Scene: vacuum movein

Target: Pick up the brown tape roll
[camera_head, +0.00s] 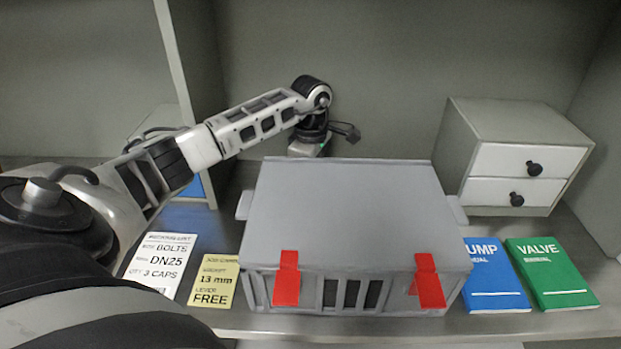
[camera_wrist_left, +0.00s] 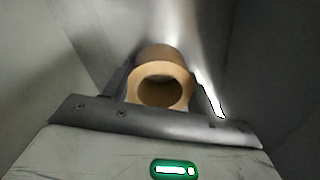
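The brown tape roll (camera_wrist_left: 160,92) shows in the left wrist view with its round hole facing the camera. It lies between the two fingers of my left gripper (camera_wrist_left: 162,85). The fingers stand apart, one on each side, close to the roll; I cannot tell whether they press on it. In the head view my left arm reaches over behind the grey toolbox, and the lower part of my left gripper is hidden there. The roll does not show in the head view. My right gripper is not in view.
The grey toolbox (camera_head: 345,215) with red latches fills the middle of the shelf. A drawer unit (camera_head: 520,155) stands at right, with blue (camera_head: 494,277) and green (camera_head: 552,273) manuals before it. White (camera_head: 160,263) and yellow (camera_head: 214,281) cards lie left. A divider panel (camera_head: 190,90) rises behind my arm.

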